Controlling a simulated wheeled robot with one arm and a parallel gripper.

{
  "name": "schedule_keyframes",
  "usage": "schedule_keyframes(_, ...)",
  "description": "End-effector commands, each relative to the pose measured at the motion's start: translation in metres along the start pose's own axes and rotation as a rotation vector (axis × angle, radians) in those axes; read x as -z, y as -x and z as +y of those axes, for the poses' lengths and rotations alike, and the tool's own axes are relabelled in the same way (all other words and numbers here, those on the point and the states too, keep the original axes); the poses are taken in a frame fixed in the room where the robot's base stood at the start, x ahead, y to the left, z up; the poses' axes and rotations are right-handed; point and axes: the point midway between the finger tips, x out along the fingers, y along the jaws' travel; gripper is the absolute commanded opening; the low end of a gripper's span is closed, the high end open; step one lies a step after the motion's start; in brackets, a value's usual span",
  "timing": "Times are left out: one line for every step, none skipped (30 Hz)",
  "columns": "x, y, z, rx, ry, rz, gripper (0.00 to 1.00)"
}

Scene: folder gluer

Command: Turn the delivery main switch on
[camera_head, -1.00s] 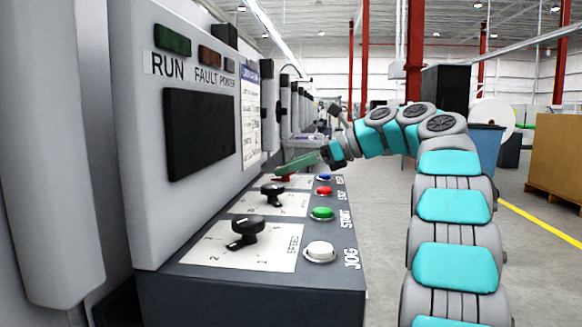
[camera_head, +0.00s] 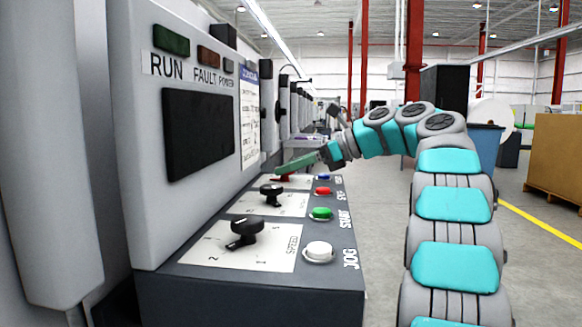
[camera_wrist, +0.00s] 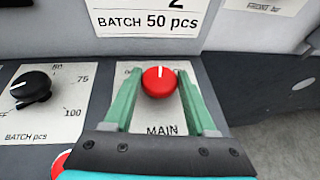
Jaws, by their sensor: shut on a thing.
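The main switch is a red round knob (camera_wrist: 159,82) with a white pointer mark, on a light plate (camera_wrist: 160,120) marked MAIN. In the wrist view its white mark points up, away from the MAIN lettering. My gripper (camera_wrist: 160,74) has its green fingers on either side of the knob and is shut on it. Parts of the plate's other markings are hidden by the fingers. In the head view my gripper (camera_head: 284,169) reaches from the right to the far end of the panel, with a bit of red showing below its tips.
Nearer on the panel are a black batch knob (camera_head: 271,192), a black speed knob (camera_head: 244,231), and blue, red (camera_head: 323,191), green (camera_head: 320,214) and white (camera_head: 319,251) buttons. A grey upright panel (camera_head: 130,220) stands left.

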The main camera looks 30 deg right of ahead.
Motion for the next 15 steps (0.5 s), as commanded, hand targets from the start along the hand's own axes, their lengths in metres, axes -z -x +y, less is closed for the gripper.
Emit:
schedule_keyframes(-0.0015,-0.0006,0.0012,0.008,-0.002,-0.001,0.01)
schedule_keyframes(-0.0015,-0.0006,0.0017,0.014,-0.005,0.0,0.01)
schedule_keyframes(-0.0019,-0.0009,0.0026,0.022,-0.01,-0.001,0.01)
schedule_keyframes(-0.0016,-0.0012,0.0033,0.029,-0.014,0.0,0.01)
schedule_keyframes(-0.0018,-0.0009,0.0036,0.038,-0.017,-0.001,0.01)
schedule_keyframes(-0.0018,-0.0006,0.0035,0.052,-0.022,-0.002,0.01)
schedule_keyframes(-0.0022,-0.001,0.0036,0.063,-0.026,-0.003,0.01)
schedule_keyframes(-0.0017,-0.001,0.0033,0.076,-0.032,-0.002,0.01)
schedule_keyframes(-0.0016,-0.0016,0.0042,0.091,-0.04,-0.002,0.01)
schedule_keyframes(-0.0017,-0.0015,0.0051,0.103,-0.045,-0.001,0.01)
schedule_keyframes(-0.002,-0.0009,0.0055,0.117,-0.05,-0.002,0.01)
schedule_keyframes(-0.0025,-0.0008,0.0052,0.138,-0.057,-0.003,0.01)
schedule_keyframes(-0.0018,-0.0007,0.0048,0.153,-0.064,-0.002,0.01)
schedule_keyframes(-0.0013,-0.0013,0.0054,0.165,-0.071,-0.002,0.01)
schedule_keyframes(-0.0011,-0.0018,0.0063,0.185,-0.08,0.0,0.01)
